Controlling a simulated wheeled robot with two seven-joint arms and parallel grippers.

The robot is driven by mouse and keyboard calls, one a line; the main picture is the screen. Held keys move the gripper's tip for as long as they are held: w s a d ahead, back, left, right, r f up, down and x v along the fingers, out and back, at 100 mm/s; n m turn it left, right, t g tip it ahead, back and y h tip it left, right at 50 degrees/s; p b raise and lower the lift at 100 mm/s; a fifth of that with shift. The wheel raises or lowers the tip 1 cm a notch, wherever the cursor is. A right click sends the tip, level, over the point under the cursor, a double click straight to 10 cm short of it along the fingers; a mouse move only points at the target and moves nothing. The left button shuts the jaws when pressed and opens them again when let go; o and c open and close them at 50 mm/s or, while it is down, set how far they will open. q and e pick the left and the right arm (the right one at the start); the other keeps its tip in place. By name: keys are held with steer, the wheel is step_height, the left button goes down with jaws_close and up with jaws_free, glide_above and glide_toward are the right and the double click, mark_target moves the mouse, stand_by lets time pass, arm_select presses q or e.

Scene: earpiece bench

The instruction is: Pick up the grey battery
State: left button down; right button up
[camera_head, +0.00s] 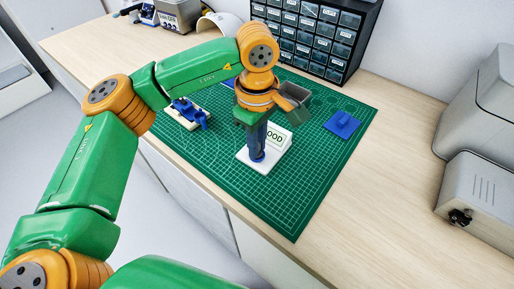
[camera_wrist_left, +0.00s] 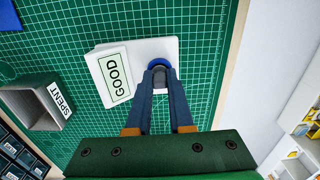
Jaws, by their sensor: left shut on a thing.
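My left gripper (camera_head: 257,156) points down at the white GOOD stand (camera_head: 280,150) on the green mat. In the left wrist view its two fingers (camera_wrist_left: 161,78) are shut on the grey battery (camera_wrist_left: 160,73), a small grey piece at the fingertips. A blue round holder (camera_wrist_left: 158,62) on the white base of the stand (camera_wrist_left: 140,49) curves around the far side of the battery. The fingers hide most of the battery, and I cannot tell whether it is lifted clear of the holder. My right gripper is not in view.
A grey SPENT box (camera_wrist_left: 42,106) stands beside the GOOD stand. A blue block (camera_head: 342,124) lies on the right of the mat (camera_head: 300,205). A blue-and-white fixture (camera_head: 188,114) is at left. A drawer cabinet (camera_head: 318,37) stands behind. The front of the mat is clear.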

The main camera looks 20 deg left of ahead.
arm_select(q)
step_height(320, 180, up, 3)
steer(key=shift+w, duration=0.15)
steer(key=s+a+r+b, duration=0.1)
steer(key=s+r, duration=0.9)
steer(key=s, duration=0.4)
steer(key=shift+a, duration=0.3)
